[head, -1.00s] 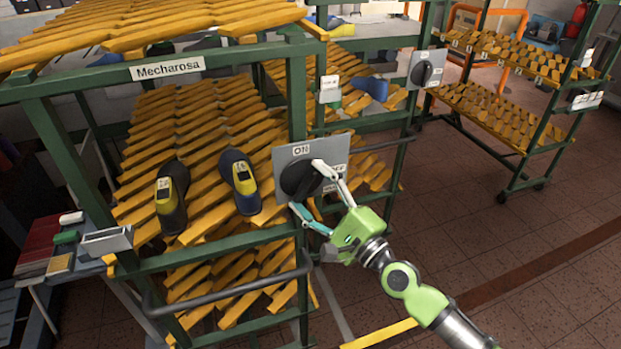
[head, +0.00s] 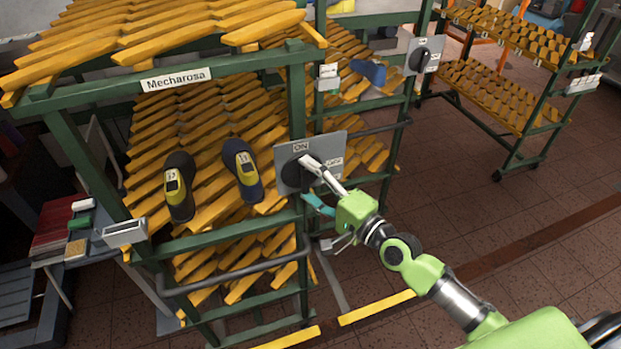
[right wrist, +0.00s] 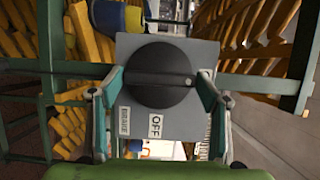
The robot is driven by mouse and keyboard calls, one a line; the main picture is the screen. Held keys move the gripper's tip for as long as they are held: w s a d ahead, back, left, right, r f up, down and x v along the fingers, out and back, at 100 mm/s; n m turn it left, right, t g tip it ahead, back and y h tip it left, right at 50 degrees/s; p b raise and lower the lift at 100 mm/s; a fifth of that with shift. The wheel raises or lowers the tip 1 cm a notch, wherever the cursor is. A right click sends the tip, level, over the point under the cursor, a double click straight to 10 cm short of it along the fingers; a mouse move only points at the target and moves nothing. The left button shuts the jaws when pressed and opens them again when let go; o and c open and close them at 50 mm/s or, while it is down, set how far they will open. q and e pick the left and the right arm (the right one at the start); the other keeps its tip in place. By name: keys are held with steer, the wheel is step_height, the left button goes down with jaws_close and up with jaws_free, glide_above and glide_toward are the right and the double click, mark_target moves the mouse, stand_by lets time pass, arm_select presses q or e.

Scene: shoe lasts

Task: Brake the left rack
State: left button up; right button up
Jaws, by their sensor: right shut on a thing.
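The left rack, with a green frame (head: 297,100) and a "Mecharosa" sign (head: 176,79), carries a grey switch panel (head: 335,141) at its right front post. The panel has a round black knob (head: 290,177), with ON above it and OFF to its right. In the right wrist view the knob (right wrist: 158,92) has a ridge lying crosswise, and OFF and BRAKE labels show below it. My right gripper (head: 307,181) is shut on the knob; its fingers also flank it in the right wrist view (right wrist: 161,80). The fingers partly hide the knob in the head view. My left gripper is out of view.
Two dark shoe lasts with yellow patches (head: 179,187) (head: 242,170) lie on the rack's slats. A second switch panel (head: 425,56) is on a rack behind. Another rack (head: 510,95) stands at right. A side table (head: 90,245) is at left; floor at right is clear.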

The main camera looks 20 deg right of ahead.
steer(key=shift+r, duration=0.1)
steer(key=o, duration=1.1)
steer(key=shift+w, duration=0.1)
steer(key=v, duration=1.2)
